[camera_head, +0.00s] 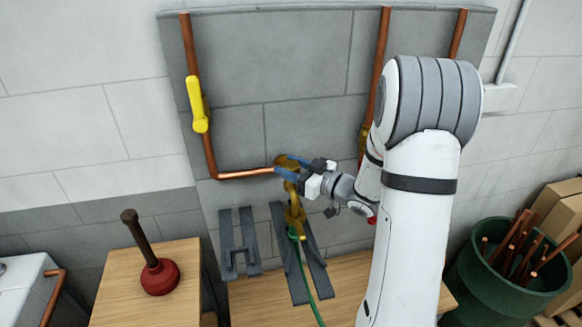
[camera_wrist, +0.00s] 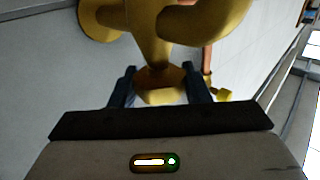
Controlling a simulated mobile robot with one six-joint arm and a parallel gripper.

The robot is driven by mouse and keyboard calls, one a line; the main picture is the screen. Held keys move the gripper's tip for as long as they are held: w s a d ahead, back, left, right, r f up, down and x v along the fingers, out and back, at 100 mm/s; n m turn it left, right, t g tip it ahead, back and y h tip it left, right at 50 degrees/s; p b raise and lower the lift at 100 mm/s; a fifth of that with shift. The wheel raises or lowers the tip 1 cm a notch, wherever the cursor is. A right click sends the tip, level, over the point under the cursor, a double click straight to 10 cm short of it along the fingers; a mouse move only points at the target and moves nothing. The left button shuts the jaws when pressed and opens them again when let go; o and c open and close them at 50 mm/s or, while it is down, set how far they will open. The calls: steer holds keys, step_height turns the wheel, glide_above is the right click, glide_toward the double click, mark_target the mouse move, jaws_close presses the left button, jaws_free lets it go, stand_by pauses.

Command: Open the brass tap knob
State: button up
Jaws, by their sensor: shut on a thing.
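The brass tap (camera_head: 293,212) stands at the end of the horizontal copper pipe, in front of the grey wall panel. Its body (camera_wrist: 150,30) fills the top of the wrist view. My gripper (camera_head: 291,167) reaches the top of the tap from the right. In the wrist view its two dark fingers (camera_wrist: 158,90) stand on either side of the brass knob (camera_wrist: 160,78) and are shut on it. In the head view the fingers and wrist hide much of the knob, so its turn angle cannot be told.
A green hose (camera_head: 304,265) hangs from the spout. A yellow lever valve (camera_head: 197,104) sits on the left copper pipe (camera_head: 209,155). Grey brackets (camera_head: 240,243) stand below. A plunger (camera_head: 158,276) stands on a wooden top at left; a green tub (camera_head: 490,285) of pipes is at right.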

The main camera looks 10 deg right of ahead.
mark_target(298, 170)
stand_by(0.5)
steer(key=o, duration=1)
steer(key=shift+c, duration=0.2)
steer(key=shift+b+v, duration=1.05)
steer(key=shift+v, duration=2.85)
